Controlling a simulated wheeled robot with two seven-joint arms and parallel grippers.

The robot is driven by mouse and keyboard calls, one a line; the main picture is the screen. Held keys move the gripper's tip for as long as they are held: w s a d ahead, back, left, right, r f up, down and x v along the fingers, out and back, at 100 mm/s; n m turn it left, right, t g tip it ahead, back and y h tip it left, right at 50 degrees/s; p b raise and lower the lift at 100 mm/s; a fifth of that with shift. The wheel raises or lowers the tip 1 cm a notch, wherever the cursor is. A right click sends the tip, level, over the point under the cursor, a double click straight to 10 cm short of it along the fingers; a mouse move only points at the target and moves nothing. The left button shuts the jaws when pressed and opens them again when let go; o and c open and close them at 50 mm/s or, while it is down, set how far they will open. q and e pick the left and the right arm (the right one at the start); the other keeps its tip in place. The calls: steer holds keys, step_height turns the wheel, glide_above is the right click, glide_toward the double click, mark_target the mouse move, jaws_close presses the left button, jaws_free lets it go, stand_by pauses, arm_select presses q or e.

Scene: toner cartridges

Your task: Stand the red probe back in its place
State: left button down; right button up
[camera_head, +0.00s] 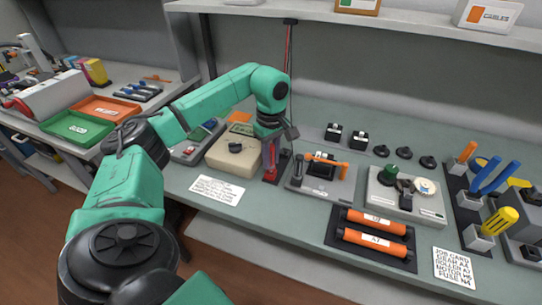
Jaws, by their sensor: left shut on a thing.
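The red probe (269,158) is a thin red piece below my left gripper, upright or nearly so. My left gripper (271,141) points down and is shut on it. The probe's lower end is at a small dark and red stand (276,172) just right of the beige meter box (227,158). I cannot tell whether the probe is seated in the stand or just in front of it. The gripper's fingers and wrist hide the probe's top. My right gripper is not in view.
A grey fixture with an orange-handled part (330,165) stands close to the right of the stand. Orange rollers (375,238) lie on a dark mat at the front. A white label card (216,190) lies front left. A shelf (400,27) runs above the back.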

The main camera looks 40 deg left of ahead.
mark_target(271, 145)
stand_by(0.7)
arm_select(q)
steer(key=shift+f, duration=0.9)
stand_by(0.4)
steer(key=c, duration=0.6)
jaws_free()
step_height(271, 145, up, 10)
steer(key=shift+f, duration=0.1)
step_height(271, 145, up, 5)
steer(key=p, duration=0.2)
steer(key=shift+p, duration=0.35)
